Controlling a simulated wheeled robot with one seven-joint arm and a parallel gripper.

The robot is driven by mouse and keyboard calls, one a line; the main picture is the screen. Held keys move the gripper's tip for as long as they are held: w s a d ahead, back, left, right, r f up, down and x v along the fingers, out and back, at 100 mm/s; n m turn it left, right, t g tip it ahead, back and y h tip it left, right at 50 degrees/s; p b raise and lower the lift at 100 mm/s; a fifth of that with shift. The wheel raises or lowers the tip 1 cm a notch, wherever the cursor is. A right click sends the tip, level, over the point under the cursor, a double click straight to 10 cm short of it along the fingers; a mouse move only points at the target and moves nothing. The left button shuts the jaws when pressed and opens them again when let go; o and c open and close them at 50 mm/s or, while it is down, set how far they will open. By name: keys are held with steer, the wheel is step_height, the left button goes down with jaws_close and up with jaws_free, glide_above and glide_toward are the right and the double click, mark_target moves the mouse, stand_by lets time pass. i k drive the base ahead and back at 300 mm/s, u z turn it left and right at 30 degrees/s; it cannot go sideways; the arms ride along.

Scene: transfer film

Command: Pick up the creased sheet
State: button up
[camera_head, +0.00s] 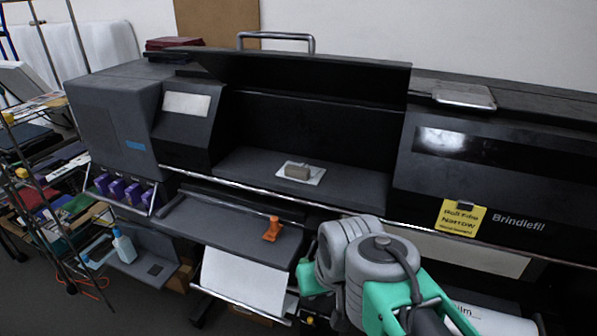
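A small white sheet (315,179) lies flat in the open bay of the wide black printer (250,170), with a small tan-grey block (297,171) on top of it. A larger white sheet (240,281) hangs below the printer's front, under the dark front shelf. I cannot make out a crease on either sheet, so I cannot tell which is the creased one. My arm, grey and teal, rises at the lower right in front of the printer. My gripper's fingers do not show, and neither sheet is seen touching my arm.
An orange handle (272,229) sticks out from the front shelf. A yellow note (460,217) is on the right-hand cover. Purple cartridges (125,190) and a bottle (123,246) are at the left, beside a cluttered wire rack (45,180). The raised lid leaves the bay open in front.

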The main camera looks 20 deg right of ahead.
mark_target(303, 173)
steer(key=u, duration=0.05)
steer(key=k, duration=0.55)
steer(key=u, duration=0.3)
steer(key=i, duration=0.95)
steer(key=u, duration=0.9)
steer(key=i, duration=0.4)
steer(key=u, duration=0.25)
